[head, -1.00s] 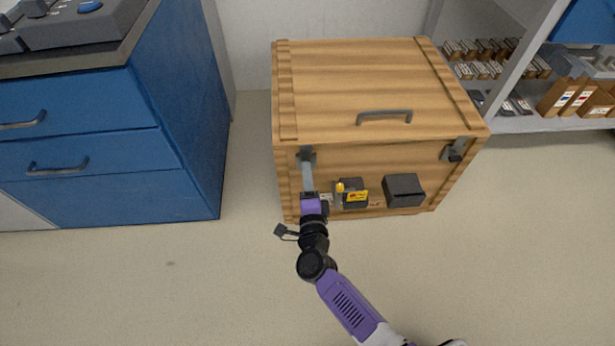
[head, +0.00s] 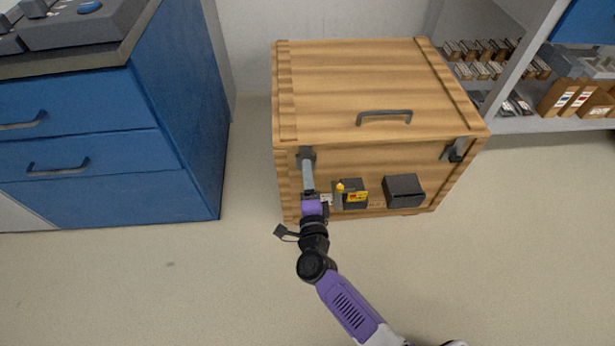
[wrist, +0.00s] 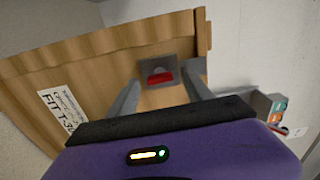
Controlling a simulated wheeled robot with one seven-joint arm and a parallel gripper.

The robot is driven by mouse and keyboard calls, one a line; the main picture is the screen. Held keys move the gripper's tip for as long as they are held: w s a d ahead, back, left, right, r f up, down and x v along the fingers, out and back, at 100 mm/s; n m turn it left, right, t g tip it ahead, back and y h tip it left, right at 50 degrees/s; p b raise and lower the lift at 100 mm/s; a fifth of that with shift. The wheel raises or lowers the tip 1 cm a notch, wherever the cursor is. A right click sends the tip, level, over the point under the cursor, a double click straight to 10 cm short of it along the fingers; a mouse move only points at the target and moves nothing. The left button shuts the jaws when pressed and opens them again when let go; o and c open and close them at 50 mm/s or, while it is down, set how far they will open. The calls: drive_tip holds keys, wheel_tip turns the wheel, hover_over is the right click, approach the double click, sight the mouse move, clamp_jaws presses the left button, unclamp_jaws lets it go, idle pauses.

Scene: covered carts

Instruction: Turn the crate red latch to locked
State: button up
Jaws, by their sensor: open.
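The wooden crate (head: 370,90) stands on the floor with its lid down. Its red latch (wrist: 162,78) shows in the wrist view as a red bar on a grey plate, lying roughly level and slightly tilted. In the head view, the dark latch plate (head: 306,153) is at the crate's upper left front, and the red part is hidden there. My gripper (wrist: 161,82) is open, its fingers to the left and right of the red bar. It also shows in the head view (head: 307,170), just below the plate. I cannot tell whether the fingers touch the bar.
A second dark latch (head: 457,149) is at the crate's right front. A blue cabinet (head: 180,120) stands left, shelves (head: 530,122) right. The floor in front is largely clear.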

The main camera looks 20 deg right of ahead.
drive_tip(key=p+v, duration=0.2)
drive_tip(key=v, duration=0.5)
drive_tip(key=shift+s+a, duration=0.15)
drive_tip(key=shift+s, duration=0.2)
drive_tip(key=s+a+r+n+t+y, duration=0.2)
drive_tip(key=s+a+r+n+y, duration=0.15)
drive_tip(key=r+n, duration=0.45)
drive_tip(key=s+d+r+n+g+y, duration=0.15)
drive_tip(key=s+r+n, duration=0.25)
drive_tip(key=s, duration=0.6)
drive_tip(key=s+d+r+n+g, duration=0.1)
drive_tip(key=s+d+r+n, duration=0.3)
drive_tip(key=s, duration=0.7)
drive_tip(key=s+d+r+n+g+y, duration=0.1)
drive_tip(key=s+r+n+g, duration=0.3)
drive_tip(key=s, duration=0.6)
wheel_tip(320, 180, up, 26)
drive_tip(key=n+t+p, duration=0.1)
drive_tip(key=t+p, duration=0.1)
drive_tip(key=p, duration=2.5)
drive_tip(key=shift+r+p, duration=0.25)
drive_tip(key=shift+p, duration=0.15)
